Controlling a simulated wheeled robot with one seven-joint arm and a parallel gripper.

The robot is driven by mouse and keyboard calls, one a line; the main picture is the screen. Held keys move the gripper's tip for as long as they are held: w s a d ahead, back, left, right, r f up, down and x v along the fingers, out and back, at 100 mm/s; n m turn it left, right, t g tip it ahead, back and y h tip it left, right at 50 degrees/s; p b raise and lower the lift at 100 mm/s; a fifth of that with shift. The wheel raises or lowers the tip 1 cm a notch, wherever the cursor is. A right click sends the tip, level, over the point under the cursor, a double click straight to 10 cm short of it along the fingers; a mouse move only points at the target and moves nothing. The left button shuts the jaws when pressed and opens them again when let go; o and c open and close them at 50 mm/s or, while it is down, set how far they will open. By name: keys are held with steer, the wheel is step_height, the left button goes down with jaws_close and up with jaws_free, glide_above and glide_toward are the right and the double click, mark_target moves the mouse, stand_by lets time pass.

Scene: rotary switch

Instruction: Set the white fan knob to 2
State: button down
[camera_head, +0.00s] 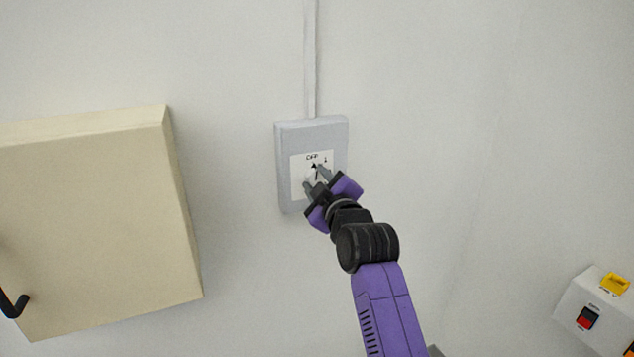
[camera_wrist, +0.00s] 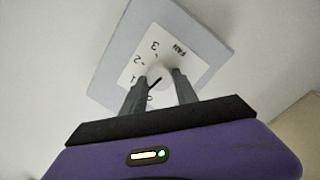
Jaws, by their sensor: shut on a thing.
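The fan switch plate is a grey box (camera_head: 283,165) on the wall with a white label; the box also shows in the wrist view (camera_wrist: 118,62). The white knob (camera_wrist: 160,72) sits in the middle of the label. "FAN", 3, 2 and 1 can be read around it, with OFF partly hidden in the wrist view. A dark pointer line on the knob appears to point between OFF and 1. My gripper (camera_head: 318,176) is at the knob, its two grey fingers (camera_wrist: 159,80) on either side, shut on it. The fingers hide part of the knob in the head view.
A cream cabinet (camera_head: 95,220) with a black handle (camera_head: 12,305) is on the wall at left. A white box (camera_head: 575,310) with a red-and-black switch (camera_head: 587,318) is at lower right. A conduit (camera_head: 310,60) runs up from the grey box. The wall between is bare.

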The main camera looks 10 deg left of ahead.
steer(key=m, duration=0.4)
steer(key=shift+g, duration=0.3)
steer(key=m, duration=0.3)
steer(key=shift+d+r+m, duration=0.1)
steer(key=shift+r+m, duration=0.05)
steer(key=shift+m, duration=0.15)
steer(key=m+g, duration=0.1)
steer(key=m, duration=0.3)
steer(key=shift+w+y, duration=0.1)
steer(key=shift+y, duration=0.2)
steer(key=shift+d+m+p, duration=0.1)
steer(key=shift+m+p, duration=0.25)
steer(key=shift+m, duration=1.35)
steer(key=c, duration=0.9)
jaws_free()
steer(key=shift+c, duration=0.2)
